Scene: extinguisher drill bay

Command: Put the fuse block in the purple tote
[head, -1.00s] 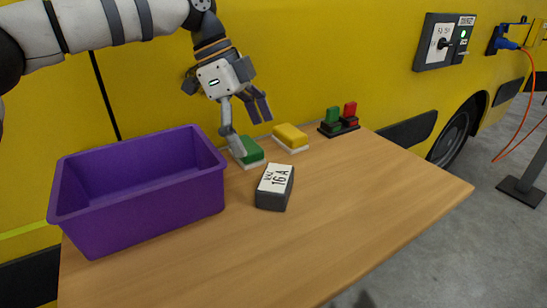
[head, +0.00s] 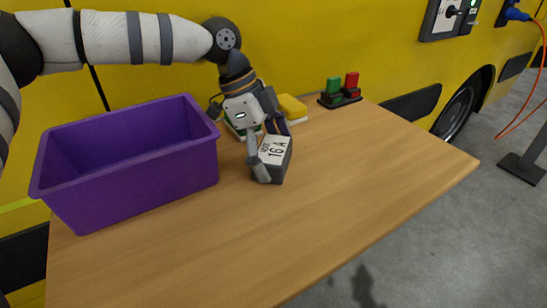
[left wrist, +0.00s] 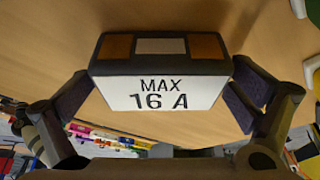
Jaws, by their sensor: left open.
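The fuse block (head: 276,150) is a dark grey block with a white label reading "MAX 16 A". It rests on the wooden table, right of the purple tote (head: 130,185), which looks empty as far as I see inside. My left gripper (head: 268,152) is open, with its fingers down around the block. In the left wrist view the fuse block (left wrist: 160,75) lies between the two spread fingers (left wrist: 160,105), with a small gap showing on the right side. My right gripper is not in view.
A green block, mostly hidden behind my gripper, and a yellow block (head: 292,107) stand at the back of the table. A holder with green and red pieces (head: 340,97) stands farther right. The table (head: 340,190) is clear at front and right.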

